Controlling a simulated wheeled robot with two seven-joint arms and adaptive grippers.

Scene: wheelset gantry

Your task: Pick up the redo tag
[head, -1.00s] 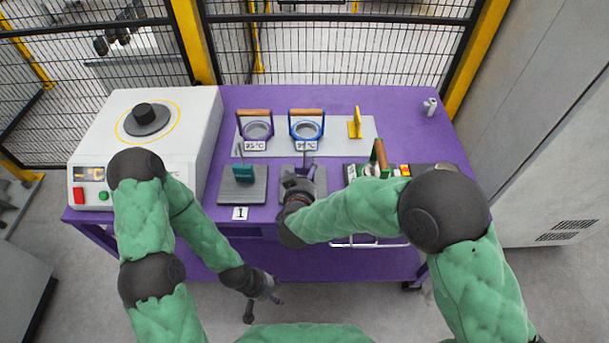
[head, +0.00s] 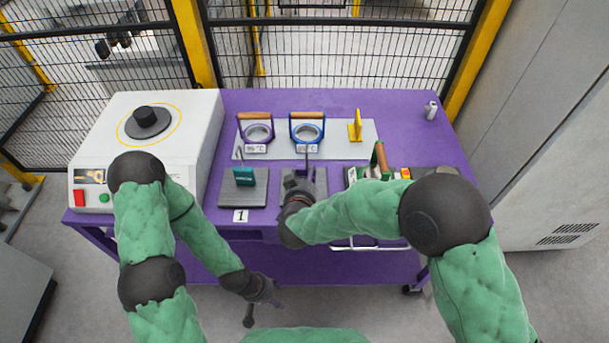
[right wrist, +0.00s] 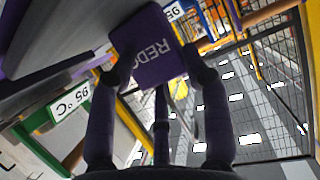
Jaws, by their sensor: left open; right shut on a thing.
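The redo tag (right wrist: 150,48) is a purple block with white lettering, seen in the right wrist view between the fingers of my right gripper (right wrist: 158,75). The gripper is shut on it. In the head view my right gripper (head: 298,184) is over the right-hand grey plate (head: 320,182) and hides most of the tag. A thin dark post stands up just behind the gripper. I cannot tell whether the tag touches the plate. My left gripper (head: 262,299) is open and empty, low in front of the purple table (head: 400,116).
A teal tag (head: 244,176) stands on the left grey plate (head: 232,198). Behind are two wood-handled rings (head: 256,133) (head: 307,133) and a yellow bracket (head: 355,128). A white machine (head: 150,162) stands at left. A green frame with a wooden handle (head: 381,158) is close on the right.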

